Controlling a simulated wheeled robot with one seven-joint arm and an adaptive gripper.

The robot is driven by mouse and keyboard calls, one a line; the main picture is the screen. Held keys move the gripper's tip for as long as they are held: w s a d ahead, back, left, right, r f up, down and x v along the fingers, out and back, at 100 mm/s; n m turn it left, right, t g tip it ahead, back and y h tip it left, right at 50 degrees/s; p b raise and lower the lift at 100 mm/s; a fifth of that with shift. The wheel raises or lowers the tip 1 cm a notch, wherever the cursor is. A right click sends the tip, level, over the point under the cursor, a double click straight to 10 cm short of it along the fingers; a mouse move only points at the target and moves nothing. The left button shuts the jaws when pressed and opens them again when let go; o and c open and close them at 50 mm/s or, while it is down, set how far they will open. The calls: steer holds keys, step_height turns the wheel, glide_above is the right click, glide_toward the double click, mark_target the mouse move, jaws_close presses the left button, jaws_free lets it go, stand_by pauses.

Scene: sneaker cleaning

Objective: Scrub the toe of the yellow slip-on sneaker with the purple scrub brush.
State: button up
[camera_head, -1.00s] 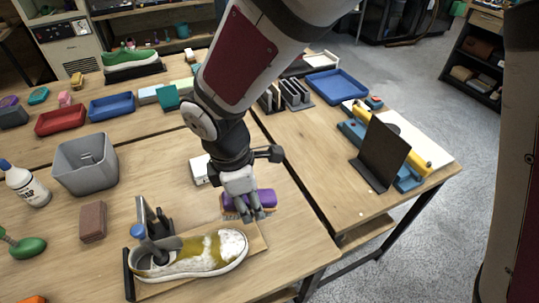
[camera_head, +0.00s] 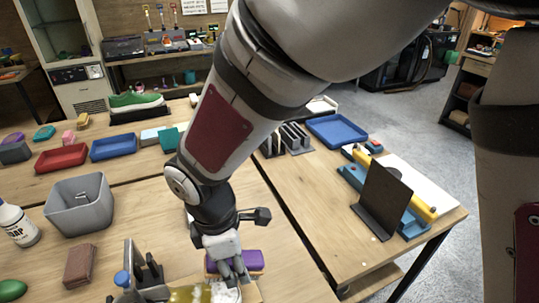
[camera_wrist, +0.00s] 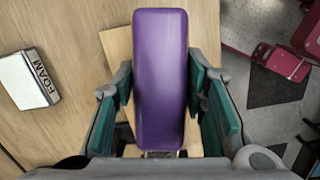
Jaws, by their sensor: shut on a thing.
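My gripper (camera_head: 238,270) is shut on the purple scrub brush (camera_head: 253,259), just beyond the sneaker's toe end. In the wrist view the brush (camera_wrist: 160,75) stretches lengthwise between my teal-padded fingers (camera_wrist: 160,98). The yellow slip-on sneaker (camera_head: 188,294) is at the bottom edge of the head view, mostly cut off. White foam (camera_head: 224,293) covers its toe. Whether the bristles touch the toe is hidden. The sneaker does not show in the wrist view.
A dark stand with a blue knob (camera_head: 122,278) is by the sneaker's heel. A grey bin (camera_head: 80,207), brown block (camera_head: 80,265) and soap bottle (camera_head: 18,226) stand left. A white FOAM box (camera_wrist: 28,80) lies beside the wooden board (camera_wrist: 118,46). A dark upright plate (camera_head: 383,200) stands right.

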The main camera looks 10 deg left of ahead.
steer(key=b, duration=0.3)
glide_above(232, 291)
steer(key=shift+w+f, duration=0.1)
steer(key=shift+f, duration=2.6)
steer(key=shift+a+f+b, duration=0.15)
steer(key=shift+f+b, duration=0.2)
steer(key=shift+f, duration=0.2)
steer(key=shift+a+f+b, duration=0.15)
steer(key=shift+f+b, duration=0.15)
steer(key=shift+f, duration=0.2)
steer(key=shift+w+a+r+b, duration=0.15)
steer(key=shift+w+a, duration=0.2)
steer(key=shift+w, duration=0.55)
steer(key=shift+w+a+f+b, duration=0.15)
steer(key=shift+w+a, duration=0.2)
steer(key=shift+w, duration=0.55)
steer(key=shift+f, duration=0.2)
steer(key=shift+s, duration=0.1)
